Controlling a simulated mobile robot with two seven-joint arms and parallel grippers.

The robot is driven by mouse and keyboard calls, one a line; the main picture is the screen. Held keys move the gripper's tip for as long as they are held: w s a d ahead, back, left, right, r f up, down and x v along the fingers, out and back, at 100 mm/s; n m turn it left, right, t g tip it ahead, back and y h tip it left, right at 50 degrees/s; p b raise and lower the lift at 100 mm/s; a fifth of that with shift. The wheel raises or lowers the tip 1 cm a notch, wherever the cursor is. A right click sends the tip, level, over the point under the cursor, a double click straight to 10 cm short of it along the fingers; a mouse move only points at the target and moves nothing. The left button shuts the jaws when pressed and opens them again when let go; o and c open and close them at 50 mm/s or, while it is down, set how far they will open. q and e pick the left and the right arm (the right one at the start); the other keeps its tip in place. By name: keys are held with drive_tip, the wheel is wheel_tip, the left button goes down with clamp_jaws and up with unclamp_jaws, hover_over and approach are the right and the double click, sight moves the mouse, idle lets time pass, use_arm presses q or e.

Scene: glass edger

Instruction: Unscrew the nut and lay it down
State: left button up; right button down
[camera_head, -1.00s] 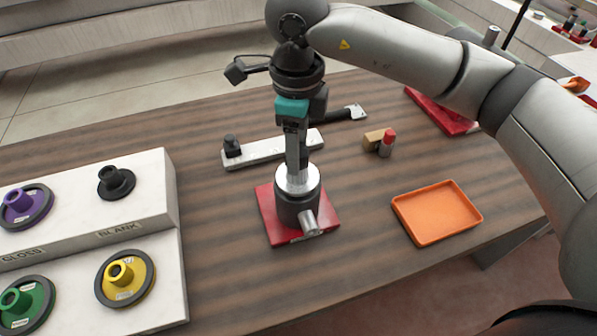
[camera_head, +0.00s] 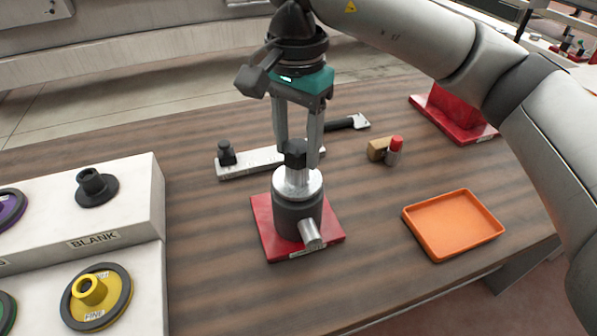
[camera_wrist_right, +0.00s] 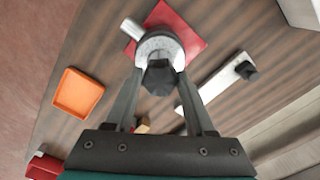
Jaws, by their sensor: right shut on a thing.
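The dark hexagonal nut (camera_head: 296,153) is at the top of the silver collar (camera_head: 298,184) on a dark upright spindle block (camera_head: 291,221). It also shows in the right wrist view (camera_wrist_right: 159,77), over the collar's face. My right gripper (camera_head: 297,148) comes down from above and is shut on the nut, one finger on each side. Its fingers (camera_wrist_right: 160,80) flank the nut in the right wrist view. I cannot tell whether the nut is still threaded on. My left gripper is not in view.
An orange tray (camera_head: 453,257) lies right of the red base plate (camera_head: 268,250). A pale bar (camera_head: 244,163) with a black knob lies behind, near a small red-capped item (camera_head: 394,150). A white stepped rack (camera_head: 130,225) with colored wheels stands left. Bare wood surrounds the base.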

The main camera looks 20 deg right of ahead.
drive_tip(key=n+b, duration=0.1)
drive_tip(key=n, duration=0.3)
drive_tip(key=shift+b, duration=0.4)
drive_tip(key=n, duration=0.2)
drive_tip(key=shift+n+b, duration=0.3)
drive_tip(key=shift+n, duration=0.1)
drive_tip(key=shift+c, duration=2.2)
unclamp_jaws()
